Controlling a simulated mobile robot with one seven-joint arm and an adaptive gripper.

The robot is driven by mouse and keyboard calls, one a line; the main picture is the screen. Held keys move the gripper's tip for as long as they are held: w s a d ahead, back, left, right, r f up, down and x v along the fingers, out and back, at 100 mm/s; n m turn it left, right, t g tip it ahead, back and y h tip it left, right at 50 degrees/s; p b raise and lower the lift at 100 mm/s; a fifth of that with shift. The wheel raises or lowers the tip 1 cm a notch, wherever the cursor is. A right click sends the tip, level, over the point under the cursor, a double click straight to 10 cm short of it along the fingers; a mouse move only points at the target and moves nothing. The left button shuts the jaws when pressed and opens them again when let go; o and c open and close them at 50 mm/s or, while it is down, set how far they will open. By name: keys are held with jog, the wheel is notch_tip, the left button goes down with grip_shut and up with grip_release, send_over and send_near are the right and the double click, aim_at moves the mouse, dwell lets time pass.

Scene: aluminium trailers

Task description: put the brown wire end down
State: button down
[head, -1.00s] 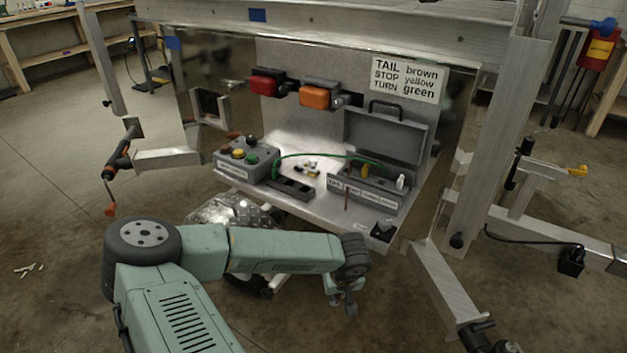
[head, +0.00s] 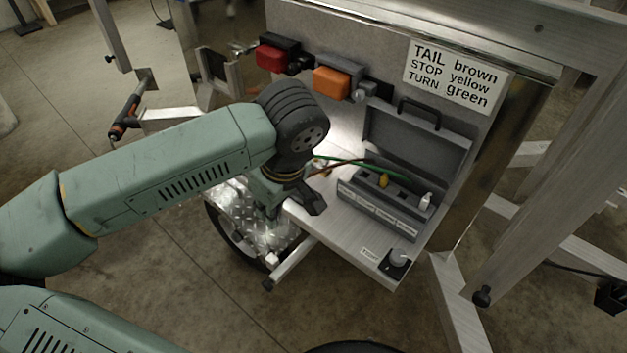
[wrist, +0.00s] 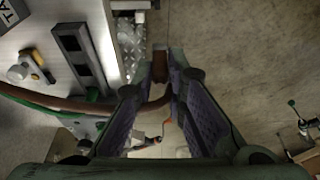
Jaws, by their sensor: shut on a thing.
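My gripper (wrist: 160,78) is shut on the brown wire (wrist: 60,101), with its brown end between the fingertips in the wrist view. The fingertips are beyond the shelf's edge there, with the floor below. In the head view the brown wire (head: 345,164) runs left from the open grey case (head: 378,214) towards my gripper, mostly hidden behind my wrist. The green wire (head: 383,170) runs beside it from the same case.
A black slotted tray (wrist: 83,58) lies near the shelf edge. Red (head: 276,57) and orange (head: 335,82) lamps are on the panel.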

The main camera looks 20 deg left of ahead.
jog(key=w+d+p, duration=0.1)
jog(key=w, duration=0.2)
jog(key=w+d+p, duration=0.1)
jog(key=w, duration=0.3)
jog(key=w+d+f+p, duration=0.1)
jog(key=w, duration=0.3)
jog(key=shift+w+d, duration=0.1)
jog(key=shift+w, duration=0.1)
jog(key=shift+w+f, duration=0.1)
jog(key=shift+w, duration=0.05)
notch_tip(320, 180, down, 3)
jog(key=shift+p, duration=1.05)
jog(key=shift+f, duration=0.25)
jog(key=shift+f+b, duration=0.25)
jog(key=shift+b, duration=0.2)
jog(key=c, duration=1.6)
grip_release()
jog(key=shift+r, duration=0.1)
